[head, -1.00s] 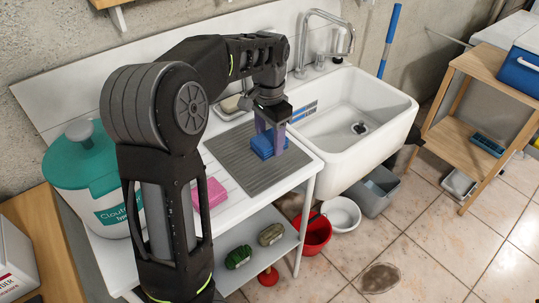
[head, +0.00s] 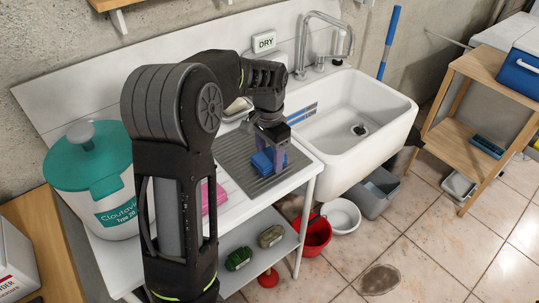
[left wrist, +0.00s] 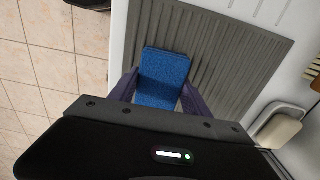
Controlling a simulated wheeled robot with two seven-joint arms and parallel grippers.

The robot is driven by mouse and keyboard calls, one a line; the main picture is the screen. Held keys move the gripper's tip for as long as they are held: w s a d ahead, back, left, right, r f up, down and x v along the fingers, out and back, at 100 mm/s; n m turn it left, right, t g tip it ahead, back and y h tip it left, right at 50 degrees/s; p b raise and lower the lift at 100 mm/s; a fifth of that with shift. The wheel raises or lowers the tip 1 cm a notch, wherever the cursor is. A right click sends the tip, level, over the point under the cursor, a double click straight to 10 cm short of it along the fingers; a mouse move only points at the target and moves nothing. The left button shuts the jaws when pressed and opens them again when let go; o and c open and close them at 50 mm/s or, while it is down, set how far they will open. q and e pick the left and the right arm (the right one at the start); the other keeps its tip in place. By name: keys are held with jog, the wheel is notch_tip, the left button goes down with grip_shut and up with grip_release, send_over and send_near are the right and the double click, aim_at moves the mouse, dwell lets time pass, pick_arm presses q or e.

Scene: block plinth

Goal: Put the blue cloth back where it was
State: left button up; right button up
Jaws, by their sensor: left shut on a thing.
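The blue cloth (head: 267,161) is a small folded block over the grey ribbed mat (head: 240,155) on the white counter beside the sink. My left gripper (head: 269,151) points down and is shut on the blue cloth, with a finger on each side of it. In the left wrist view the cloth (left wrist: 163,75) shows between the two dark fingers (left wrist: 158,95), near the mat's edge. I cannot tell whether the cloth touches the mat. My right gripper is not in view.
A pink cloth (head: 213,197) lies left of the mat. A teal-lidded tub (head: 88,160) stands at the counter's left. The white sink (head: 365,125) is to the right. A "DRY" sign (head: 264,42) stands behind. A red bucket (head: 314,237) is on the floor.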

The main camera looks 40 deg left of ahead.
aim_at(269, 155)
pick_arm(q)
jog(key=shift+f, duration=0.1)
jog(key=o, duration=1.2)
notch_tip(269, 155, up, 12)
jog(key=shift+r, duration=0.1)
